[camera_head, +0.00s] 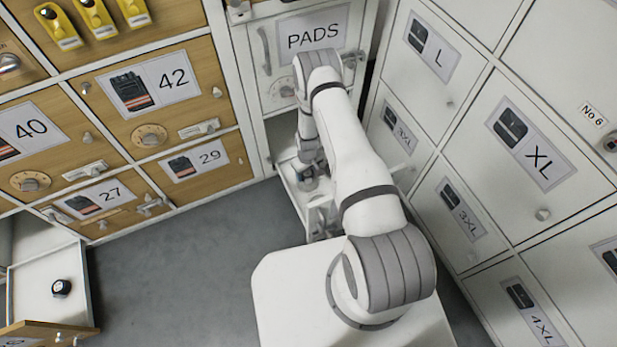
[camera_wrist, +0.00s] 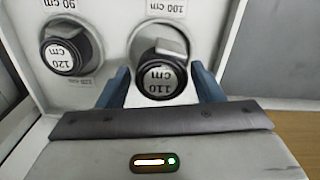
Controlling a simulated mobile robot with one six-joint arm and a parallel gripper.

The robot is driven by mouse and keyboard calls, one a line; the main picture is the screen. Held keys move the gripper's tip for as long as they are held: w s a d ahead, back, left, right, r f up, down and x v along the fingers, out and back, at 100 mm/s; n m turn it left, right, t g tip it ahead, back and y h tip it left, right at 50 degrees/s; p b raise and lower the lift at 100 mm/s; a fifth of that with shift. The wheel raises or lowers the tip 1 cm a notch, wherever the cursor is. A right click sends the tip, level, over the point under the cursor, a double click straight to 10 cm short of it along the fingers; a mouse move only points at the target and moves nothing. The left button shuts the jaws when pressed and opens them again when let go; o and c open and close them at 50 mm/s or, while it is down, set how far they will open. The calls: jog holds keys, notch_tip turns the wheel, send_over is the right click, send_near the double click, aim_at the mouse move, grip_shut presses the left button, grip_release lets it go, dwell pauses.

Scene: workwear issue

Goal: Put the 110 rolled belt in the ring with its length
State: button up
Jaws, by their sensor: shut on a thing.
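The 110 cm rolled belt (camera_wrist: 161,82), black with a white end label, sits between the blue fingertips of my gripper (camera_wrist: 163,88) in the wrist view. My gripper is shut on it. Behind it is a pale round holder (camera_wrist: 158,42), partly hidden; I cannot tell whether the belt is inside it or in front. A 120 cm rolled belt (camera_wrist: 66,57) stands in a ring to the left. In the head view my gripper (camera_head: 309,178) is down in the open white drawer (camera_head: 290,180) below the PADS door, largely hidden by my arm.
Upside-down labels "90 cm" (camera_wrist: 62,30) and "100 cm" (camera_wrist: 166,9) show on the drawer floor. A black rolled item (camera_head: 61,287) lies in another open drawer (camera_head: 32,285) at lower left. Closed lockers stand on both sides. Grey floor is clear at left centre.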

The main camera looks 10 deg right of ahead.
aim_at(308, 173)
jog(key=shift+f+b, duration=0.5)
jog(key=shift+f, duration=1.15)
jog(key=shift+f, duration=0.2)
jog(key=o, duration=1)
jog(key=shift+o, duration=0.2)
jog(key=shift+r, duration=0.15)
